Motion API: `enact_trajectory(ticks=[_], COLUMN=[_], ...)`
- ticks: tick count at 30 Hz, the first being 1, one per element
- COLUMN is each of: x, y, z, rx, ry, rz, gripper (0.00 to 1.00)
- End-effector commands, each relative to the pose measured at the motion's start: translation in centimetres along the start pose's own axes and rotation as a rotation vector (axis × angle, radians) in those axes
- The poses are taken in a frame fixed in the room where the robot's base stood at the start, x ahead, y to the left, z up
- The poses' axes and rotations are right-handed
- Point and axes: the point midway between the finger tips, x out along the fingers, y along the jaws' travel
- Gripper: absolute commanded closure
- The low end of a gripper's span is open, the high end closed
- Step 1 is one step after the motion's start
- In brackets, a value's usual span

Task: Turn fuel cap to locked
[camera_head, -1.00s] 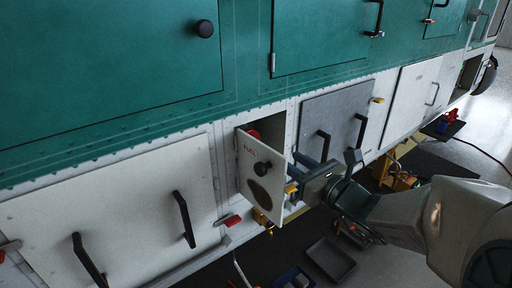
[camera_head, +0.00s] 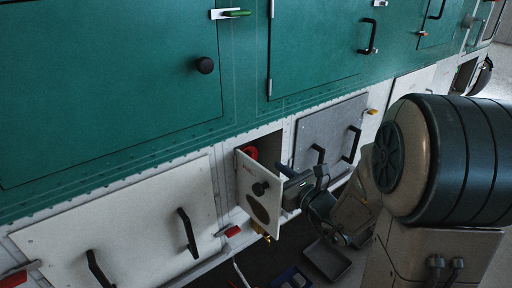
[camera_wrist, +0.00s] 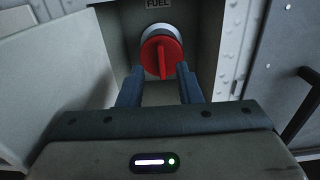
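The red fuel cap (camera_wrist: 162,55) sits on a grey round neck inside an open recess under a FUEL label in the wrist view. Its raised grip bar stands about upright in that view. In the head view the cap (camera_head: 252,153) shows only in part, behind the open fuel door (camera_head: 258,191). My gripper (camera_wrist: 159,78) is open, its two dark fingers pointing into the recess on either side of the cap's lower part. A gap shows between each finger and the grip bar; contact with the cap cannot be told.
The white fuel door stands swung out left of my gripper. A grey panel (camera_head: 328,128) with black handles lies to the right. A grey tray (camera_head: 327,261) and a blue bin (camera_head: 292,278) rest on the floor below.

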Motion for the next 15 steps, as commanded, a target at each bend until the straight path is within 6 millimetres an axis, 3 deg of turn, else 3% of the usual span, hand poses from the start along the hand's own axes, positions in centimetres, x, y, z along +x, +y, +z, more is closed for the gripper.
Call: enact_trajectory(ticks=[2, 9, 15], x=[0.3, 5.0, 7.6], y=[0.1, 0.1, 0.0], z=[0.4, 0.1, 0.1], rx=[0.002, -0.002, -0.002], ry=[0.005, 0.002, 0.002], rz=[-0.002, 0.0, -0.002], gripper=[0.68, 0.68, 0.68])
